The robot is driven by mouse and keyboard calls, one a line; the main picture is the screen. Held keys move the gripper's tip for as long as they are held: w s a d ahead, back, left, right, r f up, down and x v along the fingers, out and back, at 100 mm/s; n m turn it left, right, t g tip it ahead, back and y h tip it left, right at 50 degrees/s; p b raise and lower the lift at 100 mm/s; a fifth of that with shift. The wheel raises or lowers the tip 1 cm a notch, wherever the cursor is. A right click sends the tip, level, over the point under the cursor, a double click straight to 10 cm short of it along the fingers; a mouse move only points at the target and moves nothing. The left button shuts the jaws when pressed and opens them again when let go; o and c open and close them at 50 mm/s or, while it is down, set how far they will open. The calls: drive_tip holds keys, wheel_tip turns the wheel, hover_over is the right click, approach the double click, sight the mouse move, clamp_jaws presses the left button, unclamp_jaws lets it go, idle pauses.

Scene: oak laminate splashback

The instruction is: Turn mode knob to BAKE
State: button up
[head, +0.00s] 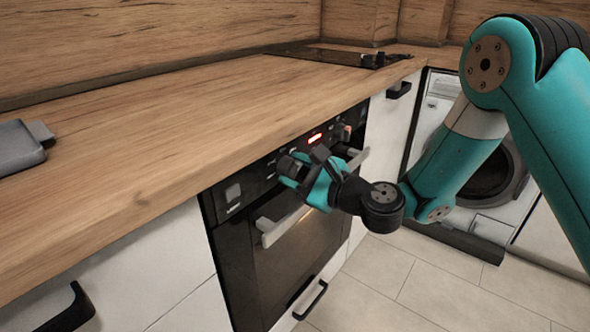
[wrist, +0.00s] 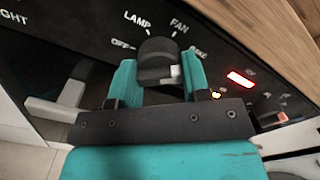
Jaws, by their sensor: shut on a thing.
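The mode knob (wrist: 157,50) is dark and round, on the black oven panel in the wrist view. White labels OFF, LAMP and FAN arc around its upper side, and a partly hidden label that looks like BAKE (wrist: 197,53) is at its right. My gripper (wrist: 160,76) has its teal fingers on either side of the knob and is shut on it. Which way the knob's pointer faces is not clear. In the head view my gripper (head: 303,176) is at the oven panel and mostly hides the knob.
A red lit display (head: 315,138) is right of the knob. Another knob (head: 233,192) is at the panel's left end. The oven handle (head: 283,226) runs below my gripper. The wooden worktop (head: 170,130) overhangs the panel. A grey object (head: 20,146) lies at its left.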

drive_tip(key=shift+w+d, duration=0.15)
drive_tip(key=o, duration=0.9)
drive_tip(key=b+v, duration=1.7)
drive_tip(key=shift+d, duration=0.1)
